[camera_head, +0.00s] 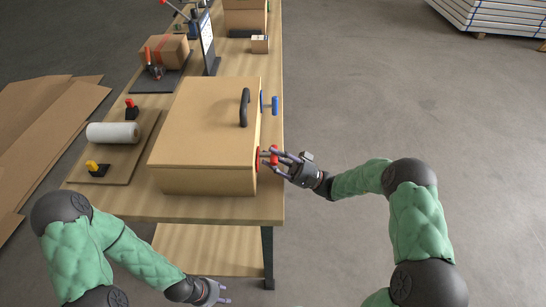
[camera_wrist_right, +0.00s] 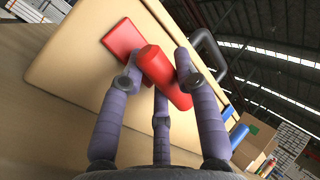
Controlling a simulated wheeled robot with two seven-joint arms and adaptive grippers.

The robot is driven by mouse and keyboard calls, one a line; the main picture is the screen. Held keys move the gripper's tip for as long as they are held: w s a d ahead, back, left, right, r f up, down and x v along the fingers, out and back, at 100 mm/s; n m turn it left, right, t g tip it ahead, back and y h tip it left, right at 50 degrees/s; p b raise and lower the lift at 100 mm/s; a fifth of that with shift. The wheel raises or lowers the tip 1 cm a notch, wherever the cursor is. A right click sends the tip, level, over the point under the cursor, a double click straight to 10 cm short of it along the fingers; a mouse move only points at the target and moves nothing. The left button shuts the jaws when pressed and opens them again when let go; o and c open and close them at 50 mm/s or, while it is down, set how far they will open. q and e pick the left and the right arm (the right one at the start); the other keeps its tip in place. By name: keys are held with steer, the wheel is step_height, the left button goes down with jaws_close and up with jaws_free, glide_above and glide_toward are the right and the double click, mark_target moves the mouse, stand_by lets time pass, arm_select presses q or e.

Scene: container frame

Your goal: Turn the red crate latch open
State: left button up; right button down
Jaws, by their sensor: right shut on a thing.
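The wooden crate (camera_head: 208,130) sits on the workbench with its lid down and a black handle (camera_head: 244,107) on top. The red latch (camera_head: 273,156) is on the crate's right side. My right gripper (camera_head: 275,158) is at the latch, its fingers around the red bar. In the right wrist view the red latch bar (camera_wrist_right: 165,78) lies between the fingers of my right gripper (camera_wrist_right: 158,80), tilted, with a red plate (camera_wrist_right: 122,39) beside it on the crate face. My left gripper (camera_head: 215,292) is low at the bottom, beside the bench; its finger opening is too small to tell.
A blue latch (camera_head: 275,105) sits further back on the same crate side. A board with a white roll (camera_head: 113,132) and a yellow-topped item (camera_head: 96,167) lies left of the crate. A cardboard box (camera_head: 164,52) stands behind. The floor right of the bench is clear.

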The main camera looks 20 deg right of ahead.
steer(key=shift+s+a+n+g+y, duration=0.1)
steer(key=shift+n+g+y, duration=0.3)
steer(key=shift+n+g, duration=0.7)
steer(key=shift+f+n, duration=0.15)
steer(key=shift+n, duration=0.35)
steer(key=c, duration=1.1)
jaws_free()
steer(key=shift+o, duration=1)
steer(key=shift+s, duration=0.1)
steer(key=shift+d+f, duration=0.15)
steer(key=shift+d, duration=0.2)
steer(key=v, duration=1.1)
